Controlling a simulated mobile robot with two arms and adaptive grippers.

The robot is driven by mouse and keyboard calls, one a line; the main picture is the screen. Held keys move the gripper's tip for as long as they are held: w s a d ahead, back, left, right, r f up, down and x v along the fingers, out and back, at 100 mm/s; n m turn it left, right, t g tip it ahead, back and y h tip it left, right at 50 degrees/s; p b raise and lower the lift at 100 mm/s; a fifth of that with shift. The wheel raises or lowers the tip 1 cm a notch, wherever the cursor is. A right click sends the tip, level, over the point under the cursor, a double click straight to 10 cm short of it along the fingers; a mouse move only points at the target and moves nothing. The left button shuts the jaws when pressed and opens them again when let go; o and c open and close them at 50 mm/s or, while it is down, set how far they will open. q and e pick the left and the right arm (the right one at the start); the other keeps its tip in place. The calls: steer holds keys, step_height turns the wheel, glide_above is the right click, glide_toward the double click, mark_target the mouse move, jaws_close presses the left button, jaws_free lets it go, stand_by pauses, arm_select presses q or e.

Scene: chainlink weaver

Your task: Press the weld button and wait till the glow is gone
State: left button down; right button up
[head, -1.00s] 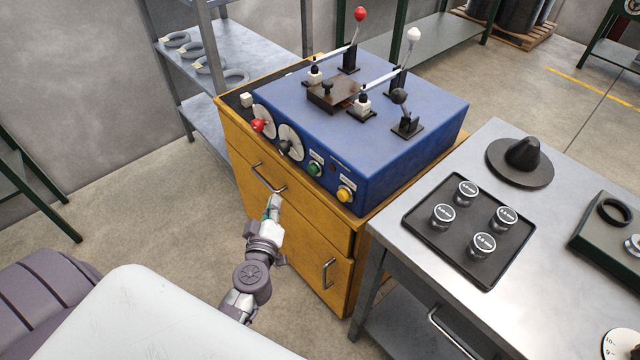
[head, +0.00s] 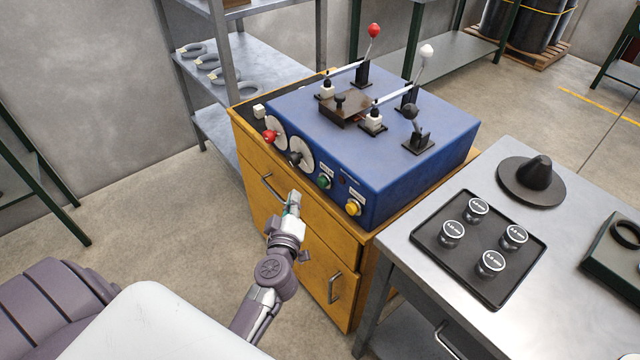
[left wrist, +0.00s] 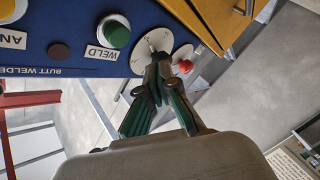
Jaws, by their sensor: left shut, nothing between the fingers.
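The blue butt welder (head: 400,165) stands on a wooden cabinet. Its green weld button (head: 323,181) is on the front panel, and in the left wrist view it (left wrist: 115,33) sits beside a WELD label. My left gripper (head: 294,197) is shut and empty, below and left of the button and apart from it. In the left wrist view my fingertips (left wrist: 159,60) overlap the pale dials, right of the green button. A dark round lamp (left wrist: 60,51) sits near the label, unlit. No glow shows at the clamps (head: 345,108). My right gripper is not in view.
A yellow button (head: 353,208) is right of the green one. A red knob (head: 270,136) and dials are to the left. A cabinet drawer handle (head: 272,190) sticks out near my gripper. A metal table (head: 450,320) with a tray of weights stands right.

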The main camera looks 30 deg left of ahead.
mark_target(322, 182)
arm_select(q)
steer(key=shift+w+d, duration=0.3)
steer(key=shift+w, duration=0.4)
steer(key=shift+w+d, duration=0.3)
steer(key=shift+w, duration=0.4)
steer(key=shift+w+d, duration=0.3)
steer(key=shift+w, duration=0.4)
steer(key=shift+w+d+p, duration=0.15)
steer(key=shift+w+p, duration=0.25)
steer(key=shift+p, duration=0.05)
steer(key=shift+w+d, duration=0.2)
steer(key=shift+w, duration=0.2)
stand_by(0.5)
steer(key=shift+s, duration=0.1)
steer(key=shift+s+a+p, duration=0.35)
steer(key=shift+s+p, duration=0.15)
steer(key=shift+s, duration=0.2)
steer(key=shift+s, duration=0.1)
